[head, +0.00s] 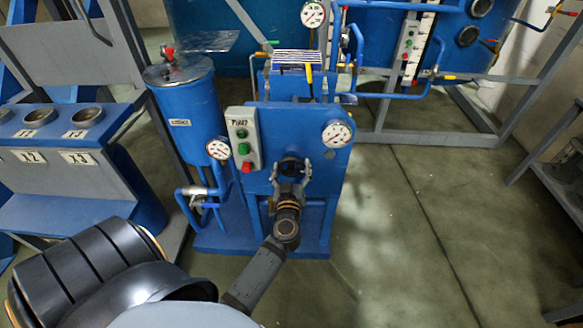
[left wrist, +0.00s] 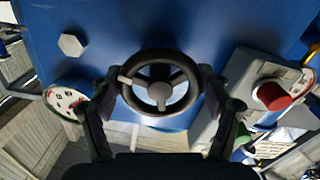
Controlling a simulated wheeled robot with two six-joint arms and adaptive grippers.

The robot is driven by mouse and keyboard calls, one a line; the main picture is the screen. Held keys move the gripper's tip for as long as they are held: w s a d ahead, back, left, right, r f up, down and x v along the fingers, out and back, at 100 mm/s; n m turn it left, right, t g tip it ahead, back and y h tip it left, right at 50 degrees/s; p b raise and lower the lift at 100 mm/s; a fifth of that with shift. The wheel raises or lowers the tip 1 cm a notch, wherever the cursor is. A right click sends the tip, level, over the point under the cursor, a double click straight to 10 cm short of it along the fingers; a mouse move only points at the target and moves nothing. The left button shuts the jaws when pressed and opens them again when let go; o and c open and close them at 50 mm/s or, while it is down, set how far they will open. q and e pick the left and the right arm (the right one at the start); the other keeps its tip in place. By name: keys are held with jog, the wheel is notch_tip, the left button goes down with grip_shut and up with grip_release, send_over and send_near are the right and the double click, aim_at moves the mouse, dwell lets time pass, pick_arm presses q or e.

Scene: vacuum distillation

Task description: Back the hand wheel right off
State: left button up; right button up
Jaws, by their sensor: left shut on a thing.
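The hand wheel (head: 291,164) is a small black ring on the front of the blue panel, partly hidden behind my left gripper in the head view. The left wrist view shows the wheel (left wrist: 160,92) face on, with its grey hub, spokes and dark rim. My left gripper (head: 290,178) reaches straight at the panel. In the left wrist view, the fingers of my left gripper (left wrist: 158,83) lie on opposite sides of the rim and are shut on it. Whether the wheel still sits on its stem is hidden. My right gripper is not in view.
A push-button box (head: 243,138) and a pressure gauge (head: 337,133) flank the wheel on the panel. A blue tank (head: 190,115) with pipes stands at left, beside a bench (head: 75,175) with round wells. The floor (head: 420,230) at right is clear.

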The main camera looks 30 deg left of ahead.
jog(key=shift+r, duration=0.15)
pick_arm(q)
jog(key=shift+r, duration=0.1)
jog(key=n+p, duration=0.4)
jog(key=n, duration=0.2)
jog(key=shift+d+r, duration=0.1)
jog(key=n+p, duration=0.1)
jog(key=n, duration=0.1)
jog(key=shift+n, duration=0.4)
jog(key=n, duration=0.2)
jog(key=shift+n, duration=0.3)
jog(key=n, duration=0.3)
jog(key=shift+n, duration=1.8)
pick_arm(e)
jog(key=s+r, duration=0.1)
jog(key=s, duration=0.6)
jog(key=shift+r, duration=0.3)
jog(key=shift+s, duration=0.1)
